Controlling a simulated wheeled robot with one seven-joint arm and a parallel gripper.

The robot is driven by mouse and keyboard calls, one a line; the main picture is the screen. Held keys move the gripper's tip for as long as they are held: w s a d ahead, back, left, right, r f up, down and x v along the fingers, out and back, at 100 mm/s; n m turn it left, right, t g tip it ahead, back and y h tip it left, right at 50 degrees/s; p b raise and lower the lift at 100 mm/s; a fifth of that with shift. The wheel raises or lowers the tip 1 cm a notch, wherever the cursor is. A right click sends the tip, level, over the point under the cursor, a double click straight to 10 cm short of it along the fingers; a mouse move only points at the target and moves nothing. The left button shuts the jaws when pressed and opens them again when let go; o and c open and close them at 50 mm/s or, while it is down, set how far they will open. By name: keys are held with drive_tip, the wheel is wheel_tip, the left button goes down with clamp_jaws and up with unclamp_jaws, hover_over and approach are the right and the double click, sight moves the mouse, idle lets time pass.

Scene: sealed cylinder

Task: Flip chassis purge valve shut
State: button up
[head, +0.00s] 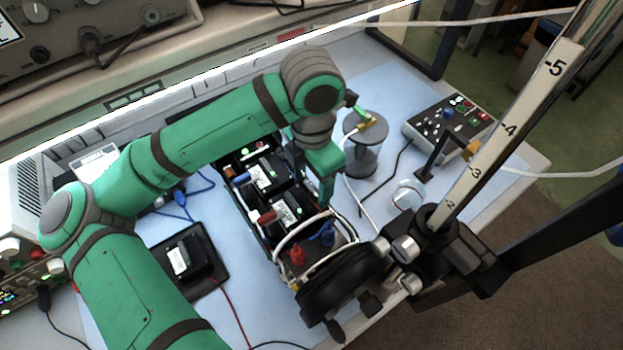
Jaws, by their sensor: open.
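The chassis (262,222) is an open black box on the light blue mat, with modules, wires and small lit green lamps inside. At its near end are a red fitting (298,256) and a blue fitting (328,236) among white hoses. I cannot tell for sure which of these is the purge valve, or how it is set. My gripper (314,190) is open and points down over the right side of the chassis, behind the two fittings. It hides part of the chassis, and no contact is clear.
A control box (448,124) is farther right. A black wheel-like part (345,285) and a graduated post (510,125) stand at front right. A black tray (190,262) lies left.

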drive_tip(key=c, duration=1)
drive_tip(key=shift+c, duration=0.2)
drive_tip(key=shift+m, duration=0.4)
drive_tip(key=shift+w+d+m, duration=0.1)
drive_tip(key=shift+d+m, duration=0.1)
drive_tip(key=shift+m, duration=1.05)
drive_tip(key=shift+w+d+m, duration=0.1)
drive_tip(key=shift+d+m, duration=0.1)
drive_tip(key=shift+m, duration=1.05)
